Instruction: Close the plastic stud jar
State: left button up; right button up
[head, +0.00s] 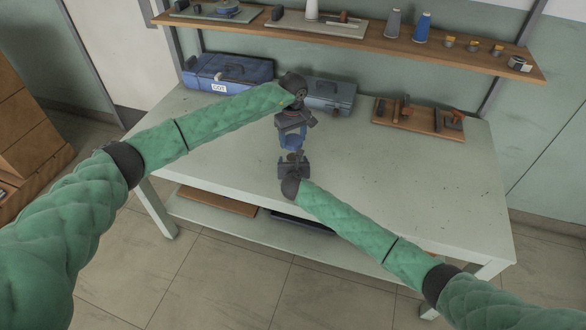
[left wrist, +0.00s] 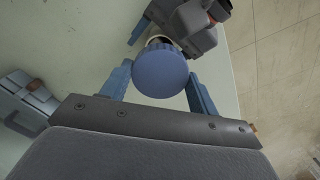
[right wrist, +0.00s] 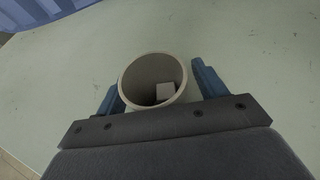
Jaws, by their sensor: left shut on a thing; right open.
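A blue round lid (left wrist: 160,72) sits between the fingers of my left gripper (left wrist: 160,82), which is shut on it. The lid also shows as a blue patch in the head view (head: 292,141), between my two grippers. The pale jar (right wrist: 150,76) has its mouth uncovered in the right wrist view, with a small light cube (right wrist: 165,90) inside. My right gripper (head: 292,157) is open, with one finger on each side of the jar; I cannot tell whether they touch it. In the left wrist view a pale bit of the jar (left wrist: 157,41) shows beyond the lid.
The pale green table (head: 400,165) is mostly clear around my grippers. A blue case (head: 228,72), a grey-blue toolbox (head: 328,95) and a wooden tool board (head: 418,113) stand along its back. A wooden shelf (head: 380,40) with several small items hangs above.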

jog(key=c, duration=1.5)
pick_arm(q)
jog(key=shift+f, duration=2.5)
jog(key=shift+f, duration=0.1)
jog(key=shift+f, duration=0.35)
jog(key=shift+s+f, duration=0.1)
jog(key=shift+f, duration=0.4)
jog(key=c, duration=0.4)
jog(key=shift+o, duration=0.2)
jog(key=shift+f, duration=0.1)
pick_arm(e)
jog(key=shift+r, duration=0.1)
